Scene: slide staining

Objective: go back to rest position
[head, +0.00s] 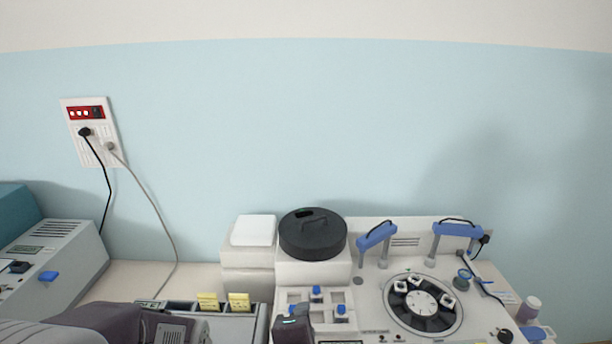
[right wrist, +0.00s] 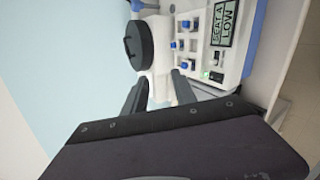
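In the right wrist view my right gripper (right wrist: 160,90) is open. Its two dark fingers stand apart, and I see nothing held between them, only white equipment behind. A small dark part at the bottom of the head view, by the blue-knobbed block, may belong to my right arm; I cannot tell. A dark and grey part of my left arm comes in at the lower left of the head view, over the counter. The left fingertips cannot be made out.
A black round lid (head: 313,234) sits on a white stand beside a staining machine with a round carousel (head: 422,306). A blue-knobbed block (head: 341,310) stands in front. Yellow-labelled boxes (head: 239,300) are left of it. A grey instrument (head: 52,262) stands far left.

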